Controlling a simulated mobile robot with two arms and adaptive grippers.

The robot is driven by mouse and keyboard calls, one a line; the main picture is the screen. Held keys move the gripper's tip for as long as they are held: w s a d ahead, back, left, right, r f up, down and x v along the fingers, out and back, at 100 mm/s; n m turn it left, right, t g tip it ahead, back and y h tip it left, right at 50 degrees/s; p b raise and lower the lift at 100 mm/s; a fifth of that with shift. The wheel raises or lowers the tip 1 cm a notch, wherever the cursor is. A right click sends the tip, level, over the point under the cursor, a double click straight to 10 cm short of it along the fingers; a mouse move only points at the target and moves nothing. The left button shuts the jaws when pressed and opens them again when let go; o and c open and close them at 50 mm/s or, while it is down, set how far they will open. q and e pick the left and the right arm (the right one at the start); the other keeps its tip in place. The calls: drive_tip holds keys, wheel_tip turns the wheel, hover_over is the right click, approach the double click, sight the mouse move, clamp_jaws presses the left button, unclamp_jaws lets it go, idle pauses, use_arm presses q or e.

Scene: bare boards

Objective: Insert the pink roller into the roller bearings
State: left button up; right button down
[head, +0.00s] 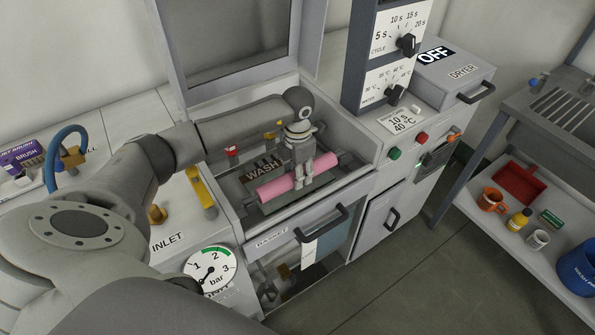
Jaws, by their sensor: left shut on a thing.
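The pink roller (272,190) lies across the wash basket area of the machine, tilted up to the right in the picture. My left gripper (304,180) reaches down from above and is shut on the roller right of its middle. Grey end pieces show at both ends of the roller, near the basin's side walls. The roller bearings are too small and partly hidden to make out clearly, so I cannot tell whether the roller's ends sit in them. My right gripper is not in view.
The raised lid (232,45) stands behind the basin. A basket handle (322,222) sticks out in front. A control column with dials (392,55) rises at the right. A pressure gauge (209,268) and a yellow lever (199,188) are on the left. A shelf with cups (490,201) is far right.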

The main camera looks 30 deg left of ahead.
use_arm(q)
drive_tip(key=shift+f+b, duration=0.75)
drive_tip(key=shift+f, duration=0.25)
drive_tip(key=o, duration=1.2)
wheel_tip(320, 180, up, 12)
drive_tip(key=shift+r, duration=0.1)
